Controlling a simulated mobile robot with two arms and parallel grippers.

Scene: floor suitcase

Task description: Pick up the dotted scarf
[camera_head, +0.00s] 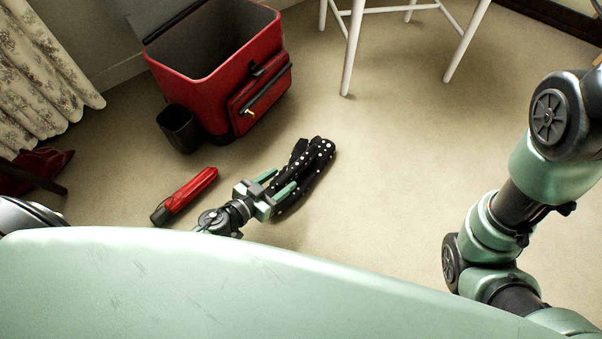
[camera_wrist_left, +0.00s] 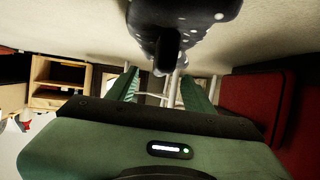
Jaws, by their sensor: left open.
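The dotted scarf (camera_head: 318,155) is a folded black bundle with white dots, lying on the carpet in the middle of the head view. My left gripper (camera_head: 285,184) is open at the scarf's near left end, with its green fingers over or beside the dark cloth. In the left wrist view the scarf (camera_wrist_left: 195,22) fills the top centre, just beyond the open fingers of my left gripper (camera_wrist_left: 168,88). I cannot tell whether the fingers touch it. My right arm shows at the right of the head view, but its gripper is out of view.
A red open suitcase (camera_head: 214,80) stands behind, with a small black bin (camera_head: 180,129) at its front left corner. A red folded umbrella (camera_head: 185,195) lies left of my left gripper. White chair legs (camera_head: 353,48) stand at the back. The carpet right of the scarf is clear.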

